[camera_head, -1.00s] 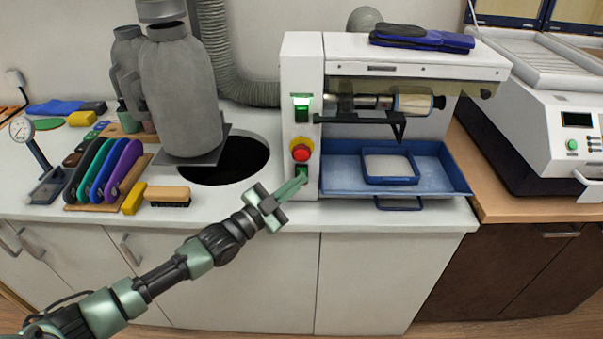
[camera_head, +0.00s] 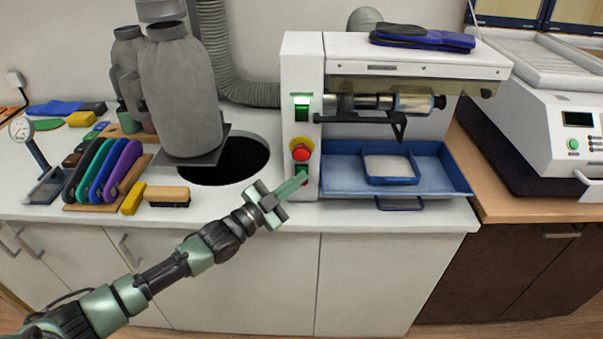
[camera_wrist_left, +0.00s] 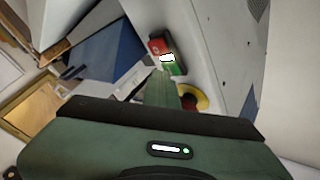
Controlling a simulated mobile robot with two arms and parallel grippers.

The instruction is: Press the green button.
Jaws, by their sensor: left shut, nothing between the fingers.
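The white machine (camera_head: 297,70) has a narrow front panel with a lit green part (camera_head: 301,107) at the top, a red stop knob on yellow (camera_head: 301,151) below, and a small red-and-green switch (camera_head: 303,170) at the bottom. My left gripper (camera_head: 293,186) is shut and empty. Its green fingertips point at this lower switch and overlap part of it. In the left wrist view the fingertips (camera_wrist_left: 161,92) reach up to the green button (camera_wrist_left: 177,69), beside the red half (camera_wrist_left: 157,46) and a bright white strip. I cannot tell whether they touch. My right gripper is out of view.
A blue tray (camera_head: 335,178) sits in the machine, right of the panel, below a roller spindle (camera_head: 412,103). To the left are a brush (camera_head: 167,195), a rack of coloured insole shapes (camera_head: 105,170) and a round dark hole (camera_head: 240,165). The counter's front edge lies under my gripper.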

